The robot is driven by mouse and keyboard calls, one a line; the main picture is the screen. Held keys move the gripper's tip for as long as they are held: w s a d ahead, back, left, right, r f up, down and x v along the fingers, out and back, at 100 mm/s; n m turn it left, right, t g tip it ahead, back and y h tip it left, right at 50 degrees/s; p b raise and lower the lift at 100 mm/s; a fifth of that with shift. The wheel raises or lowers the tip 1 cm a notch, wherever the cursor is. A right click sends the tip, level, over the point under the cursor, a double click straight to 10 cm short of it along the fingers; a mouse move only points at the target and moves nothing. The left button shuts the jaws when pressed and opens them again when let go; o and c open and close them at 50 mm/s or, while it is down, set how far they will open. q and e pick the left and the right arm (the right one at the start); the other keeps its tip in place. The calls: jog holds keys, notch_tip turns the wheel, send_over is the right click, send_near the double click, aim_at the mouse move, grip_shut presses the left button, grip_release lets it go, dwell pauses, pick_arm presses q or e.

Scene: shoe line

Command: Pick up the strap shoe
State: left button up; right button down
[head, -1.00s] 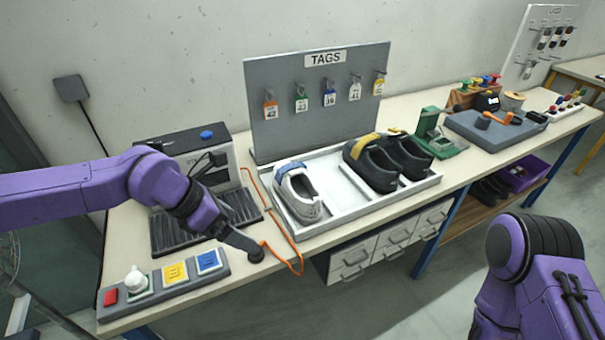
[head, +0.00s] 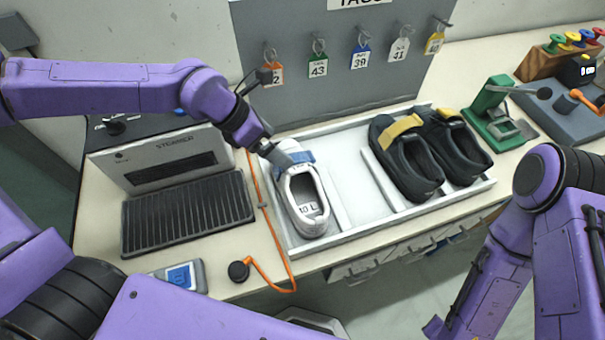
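A white shoe (head: 306,222) with a blue strap (head: 294,161) and a "10 L" label inside stands in the left part of the white tray (head: 362,236). My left gripper (head: 284,157) is at the strap end of this shoe, over or touching the strap. It hides part of the strap, and I cannot tell whether its fingers are open or closed on it. Two black shoes, one with a yellow strap (head: 402,126) and one beside it (head: 462,150), stand in the tray's right part. The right arm shows at the right, but its gripper is out of view.
A steamer (head: 175,160) with a dark ribbed plate (head: 188,214) stands left of the tray. An orange cord with a black knob (head: 238,271) lies at the bench front. A tag board (head: 300,30) rises behind, and a green device (head: 497,112) stands to the right.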

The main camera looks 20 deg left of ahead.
pick_arm(q)
jog(key=shift+s+d+f, duration=0.45)
jog(key=shift+s+d, duration=0.1)
jog(key=shift+s, duration=0.15)
jog(key=w+f, duration=0.1)
jog(key=w+d+f, duration=0.1)
jog(key=f, duration=0.1)
jog(key=w+d+f+p, duration=0.1)
jog(key=f, duration=0.1)
jog(key=shift+d, duration=0.25)
jog(key=shift+s+r, duration=0.25)
jog(key=shift+s, duration=0.2)
jog(key=c, duration=0.4)
jog(key=shift+a, duration=0.1)
jog(key=c, duration=1.4)
pick_arm(e)
jog(key=shift+s+r, duration=0.6)
jog(key=shift+r, duration=0.1)
